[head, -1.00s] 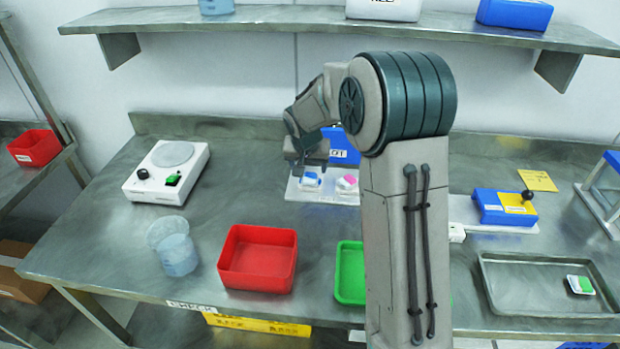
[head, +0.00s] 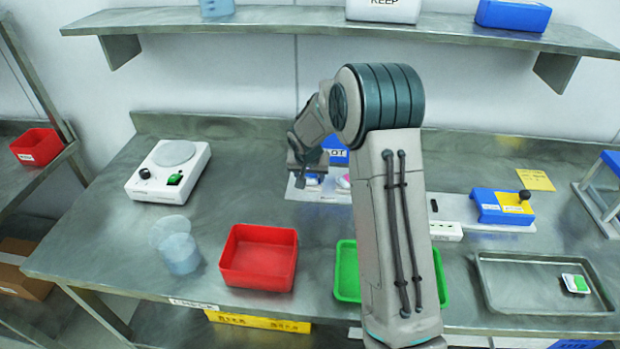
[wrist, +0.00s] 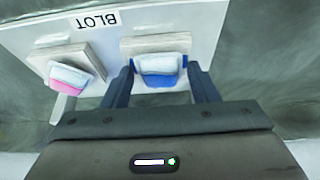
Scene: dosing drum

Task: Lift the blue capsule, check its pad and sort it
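The blue capsule (wrist: 158,81), white on top with a blue lower part, rests on a grey block on the white board marked BLOT (wrist: 205,22). In the wrist view my gripper (wrist: 160,72) is open, with one dark finger on each side of the capsule. I cannot tell whether either finger touches it. In the head view my gripper (head: 314,172) is low over the board, partly covering the blue capsule (head: 313,180). A pink and white capsule (wrist: 68,79) sits on a second block beside it. The pad is not clearly visible.
A red bin (head: 259,280) and a green bin (head: 346,283) stand at the front, the green one partly behind my arm. A metal tray (head: 530,308) holds a green and white capsule. A clear beaker (head: 180,254) and a white device (head: 150,189) are left.

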